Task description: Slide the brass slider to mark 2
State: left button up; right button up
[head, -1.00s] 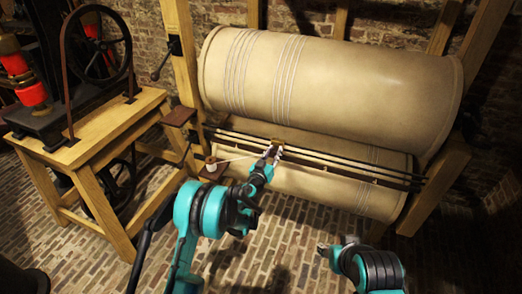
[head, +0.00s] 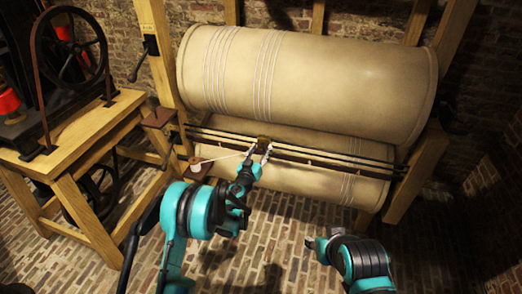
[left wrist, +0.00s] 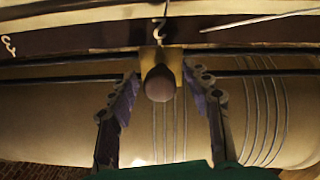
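The brass slider (left wrist: 160,60) sits on two dark rods in the left wrist view, with a round brown knob (left wrist: 160,84) facing the camera. In the head view the slider (head: 263,143) is small, in front of the drums. My left gripper (left wrist: 160,92) is open, one finger on each side of the knob, with a visible gap on both sides. It also shows at the slider in the head view (head: 259,149). A pale mark shaped like a 2 (left wrist: 158,31) lines up with the slider; a 3 (left wrist: 8,46) is farther left. My right gripper (head: 312,243) is low and apart from the rods.
A large pale upper drum (head: 310,85) and a lower drum (head: 300,180) flank the rods in a wooden frame. A white spool (head: 195,163) with a thread stands left. A wooden bench (head: 75,140) with a wheel is farther left. The brick floor in front is mostly clear.

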pick_arm(q)
jog(key=v, duration=0.7)
dwell(0.3)
